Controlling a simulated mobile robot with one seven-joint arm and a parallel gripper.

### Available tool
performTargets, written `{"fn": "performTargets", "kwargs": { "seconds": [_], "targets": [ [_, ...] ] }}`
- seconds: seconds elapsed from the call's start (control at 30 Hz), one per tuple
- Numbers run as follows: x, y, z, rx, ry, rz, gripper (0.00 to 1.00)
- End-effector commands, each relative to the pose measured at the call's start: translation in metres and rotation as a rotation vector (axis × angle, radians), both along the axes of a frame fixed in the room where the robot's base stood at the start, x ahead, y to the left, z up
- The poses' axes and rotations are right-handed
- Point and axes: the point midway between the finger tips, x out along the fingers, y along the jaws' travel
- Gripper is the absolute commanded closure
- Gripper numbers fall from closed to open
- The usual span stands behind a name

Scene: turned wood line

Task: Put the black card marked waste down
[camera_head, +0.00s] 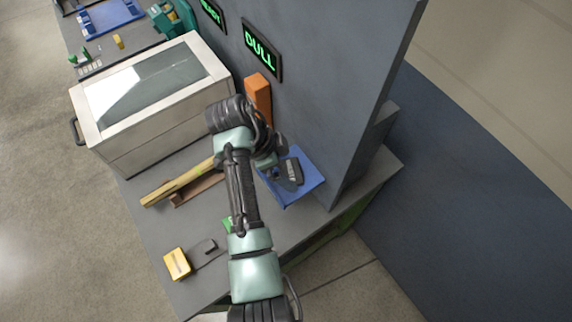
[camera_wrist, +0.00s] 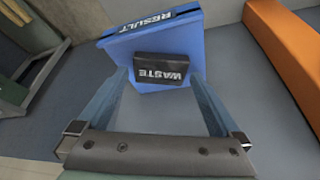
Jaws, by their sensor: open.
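The black card marked WASTE (camera_wrist: 161,70) lies on a blue tray marked RESULT (camera_wrist: 205,42) in the wrist view. In the head view the dark card (camera_head: 295,171) shows on the blue tray (camera_head: 305,190), close to the right of my wrist. My gripper (camera_wrist: 155,105) is open, its two fingers spread apart on the near side of the tray. The card is beyond the gap between the fingers, and nothing shows held in it. In the head view my gripper (camera_head: 277,172) is partly hidden by my own wrist.
An orange block (camera_head: 258,95) stands by the grey wall panel, near my wrist. A white glass-topped box (camera_head: 150,95) stands at the left. A yellow bar (camera_head: 178,188) lies on the bench. A yellow block (camera_head: 177,264) is at the front. A sign reads DULL (camera_head: 262,50).

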Motion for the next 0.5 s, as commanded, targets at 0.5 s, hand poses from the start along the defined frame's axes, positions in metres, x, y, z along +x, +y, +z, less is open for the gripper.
{"fn": "performTargets", "kwargs": {
  "seconds": [0.5],
  "targets": [
    [-0.009, 0.037, 0.094, 0.001, 0.0, 0.004, 0.0]
  ]
}}
